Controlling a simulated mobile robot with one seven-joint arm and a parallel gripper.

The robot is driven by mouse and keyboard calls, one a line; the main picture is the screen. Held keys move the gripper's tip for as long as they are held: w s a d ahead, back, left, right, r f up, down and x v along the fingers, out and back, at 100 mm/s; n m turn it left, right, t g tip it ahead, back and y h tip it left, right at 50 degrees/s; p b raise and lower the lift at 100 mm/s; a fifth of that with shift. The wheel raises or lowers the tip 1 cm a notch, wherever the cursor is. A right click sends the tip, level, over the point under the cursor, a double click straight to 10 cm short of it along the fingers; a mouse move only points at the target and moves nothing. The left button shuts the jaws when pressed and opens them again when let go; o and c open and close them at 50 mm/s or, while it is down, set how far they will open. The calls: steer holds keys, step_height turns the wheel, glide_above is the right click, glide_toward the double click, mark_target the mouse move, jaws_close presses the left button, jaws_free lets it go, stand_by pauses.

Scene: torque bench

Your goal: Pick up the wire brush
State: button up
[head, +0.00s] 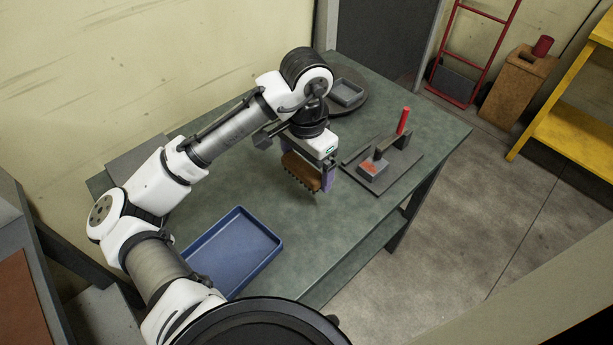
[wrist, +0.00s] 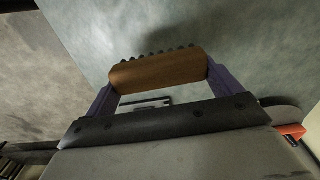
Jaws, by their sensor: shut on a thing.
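The wire brush (head: 299,171) has a brown wooden body and a row of dark bristle tufts. My gripper (head: 308,173) is shut on it, with its two purple fingers at the brush's ends. In the wrist view the brush (wrist: 158,71) spans the gap between the fingers of my gripper (wrist: 161,72), bristles on the far side. The bristles point down and the brush seems to hang above the green bench top (head: 345,215), with a soft shadow beyond it.
A blue tray (head: 240,215) lies at the bench's front left. A grey fixture with a red handle (head: 404,120) stands to the right of my gripper. A grey bin (head: 347,93) sits on a round dark base behind. Bare bench lies between tray and fixture.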

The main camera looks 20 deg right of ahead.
mark_target(307, 163)
step_height(307, 163, up, 14)
stand_by(0.3)
